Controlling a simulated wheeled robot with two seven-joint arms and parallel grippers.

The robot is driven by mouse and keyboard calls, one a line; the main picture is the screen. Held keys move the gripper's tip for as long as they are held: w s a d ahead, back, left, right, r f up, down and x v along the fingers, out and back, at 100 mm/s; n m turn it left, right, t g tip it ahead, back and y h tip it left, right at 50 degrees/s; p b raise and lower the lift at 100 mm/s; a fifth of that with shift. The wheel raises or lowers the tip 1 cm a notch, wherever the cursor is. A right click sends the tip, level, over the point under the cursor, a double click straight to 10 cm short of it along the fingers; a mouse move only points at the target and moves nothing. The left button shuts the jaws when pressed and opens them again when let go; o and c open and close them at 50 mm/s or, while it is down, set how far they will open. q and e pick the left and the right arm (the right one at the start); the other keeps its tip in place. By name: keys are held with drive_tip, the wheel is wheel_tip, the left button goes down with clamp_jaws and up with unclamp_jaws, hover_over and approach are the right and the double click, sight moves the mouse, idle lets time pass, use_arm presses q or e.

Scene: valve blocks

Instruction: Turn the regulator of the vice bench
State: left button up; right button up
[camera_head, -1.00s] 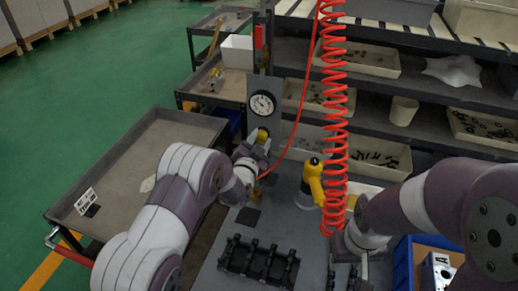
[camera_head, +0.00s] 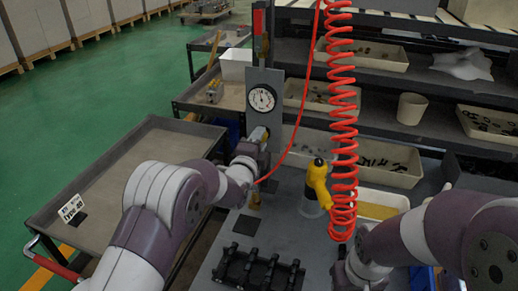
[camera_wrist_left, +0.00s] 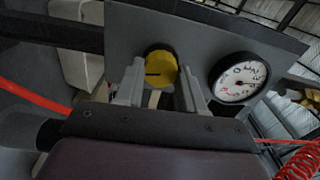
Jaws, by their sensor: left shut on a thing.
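The regulator is a round yellow knob (camera_wrist_left: 161,68) with a dark line on its face, on a grey upright panel (camera_head: 277,82). In the left wrist view it sits between the two fingers of my left gripper (camera_wrist_left: 160,84), which is shut on it. In the head view my left gripper (camera_head: 257,138) is at the lower part of the panel and hides most of the knob. A round white pressure gauge (camera_head: 262,98) is above it; it also shows in the left wrist view (camera_wrist_left: 239,78), right of the knob. My right gripper is largely hidden at the bottom edge of the head view.
A coiled red hose (camera_head: 343,130) hangs right of the panel. A yellow-and-black tool (camera_head: 317,187) stands on the bench (camera_head: 283,217). A black fixture (camera_head: 258,268) lies at the front. Shelves with bins (camera_head: 388,160) stand behind; a grey cart (camera_head: 110,190) is at left.

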use_arm(q)
drive_tip(key=shift+f+m+b, duration=0.1)
drive_tip(key=shift+m+b, duration=0.7)
drive_tip(key=shift+m, duration=0.3)
use_arm(e)
drive_tip(key=shift+f, duration=1.05)
use_arm(q)
drive_tip(key=o, duration=1)
drive_tip(key=shift+o, duration=0.2)
use_arm(e)
drive_tip(key=shift+f, duration=0.1)
drive_tip(key=shift+f+b, duration=0.8)
drive_tip(key=shift+b, duration=0.05)
use_arm(q)
drive_tip(key=v, duration=1.2)
drive_tip(key=shift+s+a, duration=0.15)
drive_tip(key=shift+s, duration=0.15)
